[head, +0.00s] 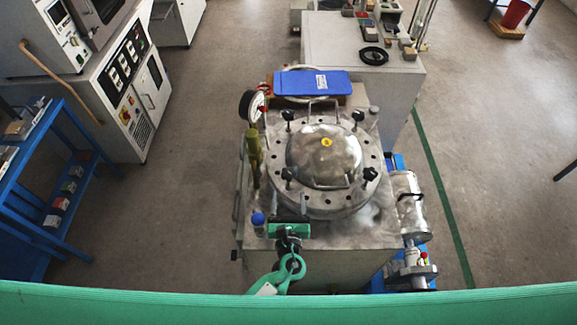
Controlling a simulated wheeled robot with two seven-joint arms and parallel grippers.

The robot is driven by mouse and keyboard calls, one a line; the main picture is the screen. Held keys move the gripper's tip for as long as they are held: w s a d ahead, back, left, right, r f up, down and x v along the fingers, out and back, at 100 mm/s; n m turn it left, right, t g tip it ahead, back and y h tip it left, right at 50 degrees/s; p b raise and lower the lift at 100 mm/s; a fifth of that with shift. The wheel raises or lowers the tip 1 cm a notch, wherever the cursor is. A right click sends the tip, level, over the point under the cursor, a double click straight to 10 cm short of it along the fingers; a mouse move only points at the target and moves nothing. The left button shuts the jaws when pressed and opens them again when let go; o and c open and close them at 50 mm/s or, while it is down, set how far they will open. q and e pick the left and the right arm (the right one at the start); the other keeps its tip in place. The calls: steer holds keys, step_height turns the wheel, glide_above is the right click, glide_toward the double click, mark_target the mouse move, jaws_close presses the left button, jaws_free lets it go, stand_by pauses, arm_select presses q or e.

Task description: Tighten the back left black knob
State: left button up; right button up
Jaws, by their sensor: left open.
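The back left black knob (288,115) stands on the rim of the round metal lid (313,203), at its far left. Similar black knobs stand at the back right (358,116), front left (287,175) and front right (370,174). My left gripper (289,221) is open over the near edge of the machine top, on the near side of the front left knob. It is well short of the back left knob and apart from it. I see nothing between its fingers. My right gripper is not in view.
A pressure gauge (251,106) and an olive-green valve part (254,150) stand left of the lid. A blue-capped fitting (257,219) is left of my gripper. A blue board (311,83) lies behind the lid. A metal cylinder (408,205) is at the right.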

mark_target(289, 168)
arm_select(q)
steer(key=w+p, duration=0.2)
steer(key=w, duration=0.8)
steer(key=shift+w, duration=0.2)
steer(key=shift+w+p, duration=0.3)
steer(key=shift+w, duration=0.25)
steer(key=shift+c, duration=0.4)
